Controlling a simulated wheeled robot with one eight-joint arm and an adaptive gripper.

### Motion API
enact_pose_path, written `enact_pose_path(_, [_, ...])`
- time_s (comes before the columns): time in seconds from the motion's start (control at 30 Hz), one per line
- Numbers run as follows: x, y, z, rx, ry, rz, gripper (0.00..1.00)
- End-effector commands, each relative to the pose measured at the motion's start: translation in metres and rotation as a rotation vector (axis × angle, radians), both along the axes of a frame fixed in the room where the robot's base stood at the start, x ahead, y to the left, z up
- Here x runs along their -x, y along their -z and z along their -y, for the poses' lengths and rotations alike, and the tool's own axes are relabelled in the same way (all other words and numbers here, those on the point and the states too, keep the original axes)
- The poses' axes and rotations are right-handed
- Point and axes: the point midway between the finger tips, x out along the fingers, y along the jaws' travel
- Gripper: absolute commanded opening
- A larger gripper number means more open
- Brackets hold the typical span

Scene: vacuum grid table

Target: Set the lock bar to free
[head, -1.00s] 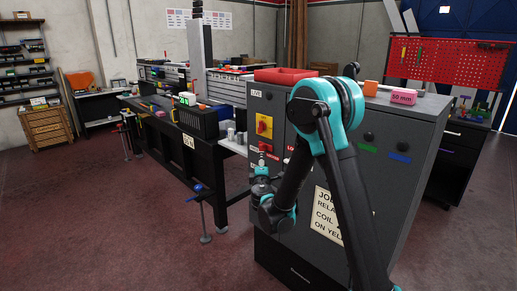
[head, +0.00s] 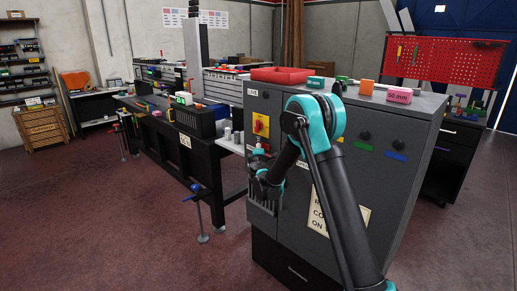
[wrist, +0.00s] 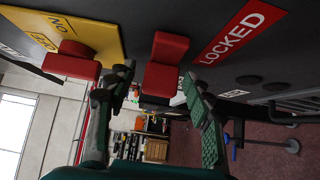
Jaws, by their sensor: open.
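The lock bar (wrist: 165,66) is a red block on the dark cabinet face, next to a red LOCKED label (wrist: 240,32) in the wrist view. My gripper (wrist: 158,85) is open, its two fingers on either side of the lock bar's near end; I cannot tell whether they touch it. In the head view my gripper (head: 264,180) is at the cabinet's front, below the yellow switch plate (head: 261,125), and hides most of the bar.
A red rotary handle (wrist: 72,62) on the yellow plate sits close beside one finger. The grey cabinet (head: 400,125) carries a red tray (head: 283,75) and coloured blocks on top. A workbench (head: 175,145) stands behind at the left, with open floor in front.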

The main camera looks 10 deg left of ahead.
Motion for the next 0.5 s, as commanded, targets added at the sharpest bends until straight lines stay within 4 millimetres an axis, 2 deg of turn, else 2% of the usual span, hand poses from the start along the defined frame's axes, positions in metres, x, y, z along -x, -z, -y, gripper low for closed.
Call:
enact_pose_path(0.27, [-0.001, 0.0001, 0.0, 0.0, 0.0, 0.0, 0.51])
enact_pose_path(0.5, [-0.0009, 0.0001, 0.0, 0.0, 0.0, 0.0, 0.21])
